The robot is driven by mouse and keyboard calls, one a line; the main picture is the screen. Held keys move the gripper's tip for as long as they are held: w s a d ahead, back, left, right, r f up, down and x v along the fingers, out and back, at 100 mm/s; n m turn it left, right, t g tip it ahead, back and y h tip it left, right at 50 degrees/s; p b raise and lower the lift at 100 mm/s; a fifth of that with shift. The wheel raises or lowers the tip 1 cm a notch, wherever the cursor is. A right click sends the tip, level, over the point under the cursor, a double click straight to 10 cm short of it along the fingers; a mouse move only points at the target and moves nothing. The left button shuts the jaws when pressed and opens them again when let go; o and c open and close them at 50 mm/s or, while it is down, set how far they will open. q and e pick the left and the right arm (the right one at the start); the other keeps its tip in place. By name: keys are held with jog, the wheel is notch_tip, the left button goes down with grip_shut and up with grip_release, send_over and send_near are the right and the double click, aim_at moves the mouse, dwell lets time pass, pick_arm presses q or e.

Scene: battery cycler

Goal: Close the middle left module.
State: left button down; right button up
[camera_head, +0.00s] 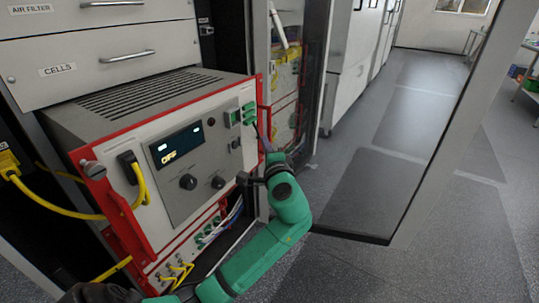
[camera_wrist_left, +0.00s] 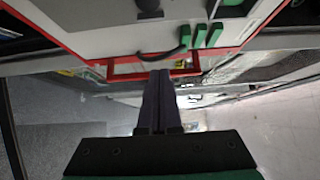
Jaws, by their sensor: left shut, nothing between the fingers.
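The middle left module (camera_head: 195,140) is a grey box with a red-edged front panel, a display reading "OFF" and dark knobs. It stands out from the cabinet, with its vented top (camera_head: 140,95) exposed. My left gripper (camera_head: 268,154) is shut and empty at the right edge of the panel. In the left wrist view its fingers (camera_wrist_left: 158,75) lie together, tips at the red handle (camera_wrist_left: 150,68); whether they touch it I cannot tell. Green connectors (camera_wrist_left: 205,36) sit beside the handle. My right gripper is not in view.
Drawers labelled CELLS (camera_head: 100,68) and AIR FILTER are above the module. Yellow cables (camera_head: 60,208) hang at the left, and further cables show below the panel. A framed cabinet door (camera_head: 440,140) stands open at the right. Clear grey floor lies beyond.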

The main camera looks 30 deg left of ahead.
aim_at(250, 131)
pick_arm(q)
jog(key=a, duration=0.3)
jog(key=w+a, duration=0.1)
jog(key=a, duration=0.1)
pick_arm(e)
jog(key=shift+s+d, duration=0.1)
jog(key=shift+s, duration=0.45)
pick_arm(q)
jog(key=shift+a, duration=0.15)
